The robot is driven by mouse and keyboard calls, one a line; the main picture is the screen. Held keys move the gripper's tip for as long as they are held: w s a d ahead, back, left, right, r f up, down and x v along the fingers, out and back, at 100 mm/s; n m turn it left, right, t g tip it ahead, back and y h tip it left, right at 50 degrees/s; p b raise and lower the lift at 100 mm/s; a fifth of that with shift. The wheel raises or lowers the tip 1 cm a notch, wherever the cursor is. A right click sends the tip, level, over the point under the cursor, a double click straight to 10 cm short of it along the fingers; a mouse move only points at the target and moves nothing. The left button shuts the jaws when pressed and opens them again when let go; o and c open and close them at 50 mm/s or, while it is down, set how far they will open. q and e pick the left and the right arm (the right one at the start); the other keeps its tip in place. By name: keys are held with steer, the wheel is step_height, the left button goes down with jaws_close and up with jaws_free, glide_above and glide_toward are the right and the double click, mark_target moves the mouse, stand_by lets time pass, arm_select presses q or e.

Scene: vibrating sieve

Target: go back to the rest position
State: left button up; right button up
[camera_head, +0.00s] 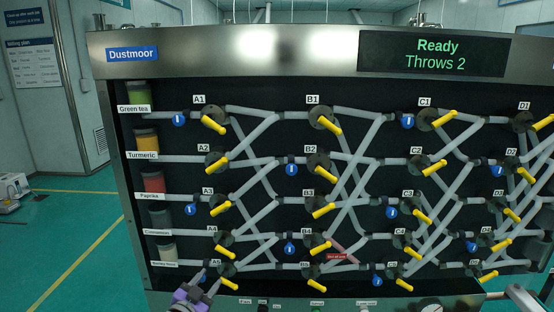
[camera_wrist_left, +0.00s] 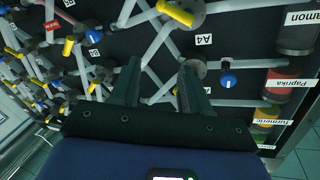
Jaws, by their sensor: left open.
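My left gripper (camera_head: 207,281) shows at the bottom of the head view, in front of the panel's lower left corner, below valve A5. In the left wrist view its two fingers (camera_wrist_left: 160,75) are apart with nothing between them. The panel with yellow valve handles fills most of the head view; handle A1 (camera_head: 213,124) is at the upper left and handle B1 (camera_head: 329,124) is at the top middle. The A4 label (camera_wrist_left: 204,39) shows beyond the fingers in the left wrist view. My right gripper is not in view.
Jars of green tea (camera_head: 139,97), turmeric (camera_head: 147,142) and paprika (camera_head: 153,183) stand down the panel's left side. The display (camera_head: 434,54) reads "Ready, Throws 2". A ledge with buttons (camera_head: 317,303) runs below the panel. Open green floor (camera_head: 60,240) lies to the left.

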arm_select(q)
steer(key=s+d+f+n+g+p, duration=0.1)
steer(key=s+d+f+n+g, duration=0.2)
steer(key=f, duration=0.5)
steer(key=s+d+f+n+g+y, duration=0.1)
steer(key=s+f+g, duration=0.1)
steer(key=s+f, duration=0.45)
steer(key=s+d+f+n+g+p, duration=0.1)
steer(key=s+d+f+n+g, duration=0.2)
steer(key=f, duration=0.5)
steer(key=s+d+f+n+g, duration=0.1)
steer(key=s+f+g, duration=0.3)
steer(key=s, duration=0.8)
steer(key=s+d+f+n+g+p, duration=0.1)
steer(key=s+f+g, duration=0.3)
steer(key=s, duration=0.7)
steer(key=shift+s+d+f+n, duration=0.35)
steer(key=shift+d+f+n, duration=0.25)
steer(key=shift+n, duration=0.3)
